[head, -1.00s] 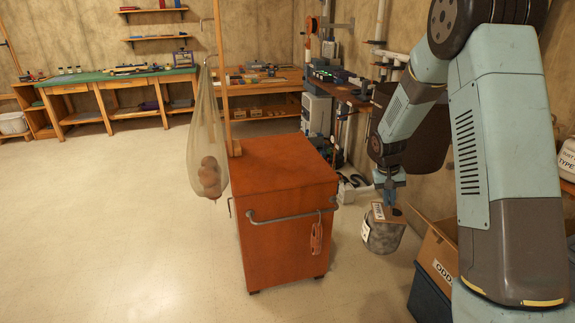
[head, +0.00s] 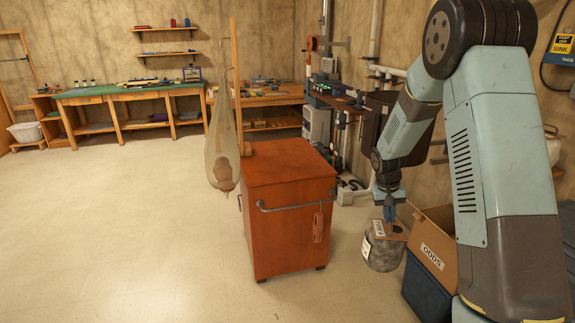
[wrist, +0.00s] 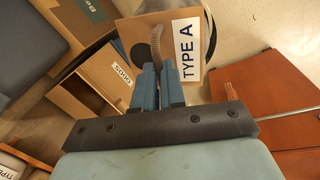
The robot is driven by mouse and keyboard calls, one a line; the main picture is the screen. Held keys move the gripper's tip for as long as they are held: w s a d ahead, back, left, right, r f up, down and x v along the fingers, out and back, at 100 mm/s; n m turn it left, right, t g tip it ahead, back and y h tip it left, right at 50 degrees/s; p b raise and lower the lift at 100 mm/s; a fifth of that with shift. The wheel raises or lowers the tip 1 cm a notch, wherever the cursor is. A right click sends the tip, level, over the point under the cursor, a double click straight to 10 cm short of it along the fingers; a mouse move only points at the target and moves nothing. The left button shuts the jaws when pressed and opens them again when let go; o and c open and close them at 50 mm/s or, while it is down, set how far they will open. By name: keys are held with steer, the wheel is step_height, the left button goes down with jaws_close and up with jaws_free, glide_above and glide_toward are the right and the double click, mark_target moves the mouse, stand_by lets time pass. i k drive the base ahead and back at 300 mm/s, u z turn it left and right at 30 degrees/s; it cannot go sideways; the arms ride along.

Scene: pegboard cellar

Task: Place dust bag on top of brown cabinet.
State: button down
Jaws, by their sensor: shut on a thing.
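The dust bag (head: 382,252) is a grey, rounded bag with a cardboard collar labelled TYPE A. My gripper (head: 389,212) is shut on its collar and holds it upright, right of the cabinet. In the wrist view, the blue fingers (wrist: 157,88) of my gripper meet at the collar (wrist: 185,30) beside its dark round hole. The brown cabinet (head: 288,228) is reddish-brown, with a front rail. Its top (head: 290,168) is mostly bare, with a wooden post at the back left. The cabinet's corner also shows at right in the wrist view (wrist: 270,100).
A mesh bag (head: 221,150) hangs from the post (head: 236,90) at the cabinet's left. Workbenches (head: 130,92) line the back wall. The floor at left is clear.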

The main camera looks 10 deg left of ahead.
mark_target(290, 161)
steer(key=u, duration=0.55)
steer(key=i, duration=1.15)
steer(key=z, duration=0.35)
